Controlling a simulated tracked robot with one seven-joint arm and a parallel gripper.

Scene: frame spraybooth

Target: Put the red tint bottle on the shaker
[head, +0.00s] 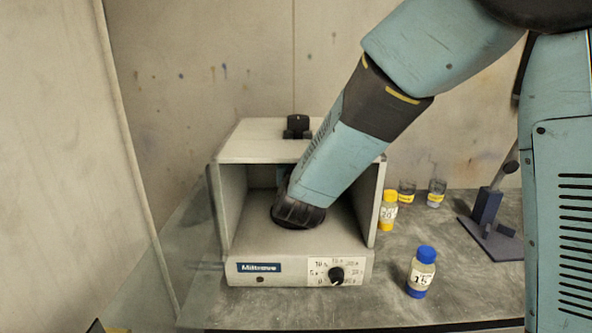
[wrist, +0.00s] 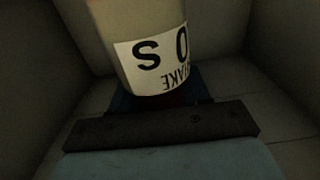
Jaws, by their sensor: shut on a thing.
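A pale bottle (wrist: 150,25) with a white label fills the upper middle of the wrist view. The label shows large black characters and part of the word "SHAKE", upside down. In the head view my arm reaches into a grey open-fronted box (head: 250,273) marked "Miltwave", with a dial. My wrist hides the gripper and bottle there. I cannot make out a separate shaker.
A blue-capped bottle (head: 421,272) stands right of the box at the front. A yellow-capped bottle (head: 388,211) and two small jars (head: 406,192) (head: 436,194) stand behind it. A blue stand (head: 488,215) is farther right. The box walls are close around my wrist.

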